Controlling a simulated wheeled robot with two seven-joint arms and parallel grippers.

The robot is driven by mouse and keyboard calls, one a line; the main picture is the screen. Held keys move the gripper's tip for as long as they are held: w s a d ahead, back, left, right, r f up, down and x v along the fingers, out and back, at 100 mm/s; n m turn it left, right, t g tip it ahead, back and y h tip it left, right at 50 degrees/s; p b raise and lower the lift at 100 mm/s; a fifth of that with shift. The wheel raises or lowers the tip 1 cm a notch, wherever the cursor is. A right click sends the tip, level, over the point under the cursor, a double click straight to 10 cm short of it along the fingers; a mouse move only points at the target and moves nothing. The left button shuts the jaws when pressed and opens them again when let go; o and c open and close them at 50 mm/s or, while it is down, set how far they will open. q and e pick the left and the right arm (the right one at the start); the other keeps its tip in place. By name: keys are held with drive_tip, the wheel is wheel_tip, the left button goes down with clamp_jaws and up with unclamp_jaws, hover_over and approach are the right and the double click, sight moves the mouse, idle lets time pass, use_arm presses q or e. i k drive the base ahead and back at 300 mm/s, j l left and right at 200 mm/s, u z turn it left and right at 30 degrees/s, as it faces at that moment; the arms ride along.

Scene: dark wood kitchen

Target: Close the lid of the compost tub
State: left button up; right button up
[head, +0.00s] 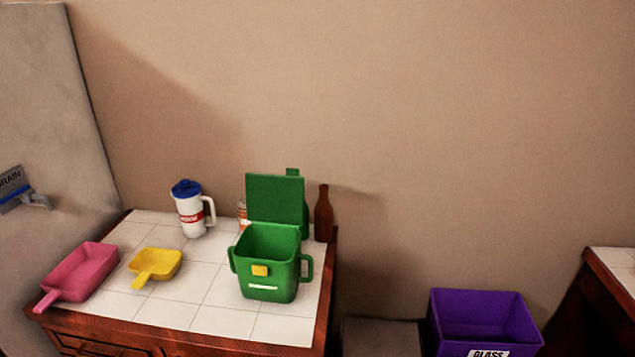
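The green compost tub (268,282) stands upright on the white tiled counter, toward its right side. Its lid (275,198) is open and stands up at the back of the tub, so the empty-looking inside shows. The tub has a handle on each side and a yellow latch (260,270) on its front. Neither of my grippers is in the head view.
On the tiled counter (205,318) are a pink scoop (80,272), a yellow scoop (156,263) and a white jug with a blue lid (191,215). A brown bottle (323,215) and a can (242,212) stand behind the tub. A purple bin (482,318) is right of the counter.

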sight(279, 200)
drive_tip(key=k+j+z, duration=0.2)
drive_tip(key=k+j, duration=0.2)
drive_tip(key=j, duration=0.25)
drive_tip(key=k+j+z, duration=0.25)
drive_tip(key=k+j, duration=0.15)
drive_tip(key=j, duration=0.2)
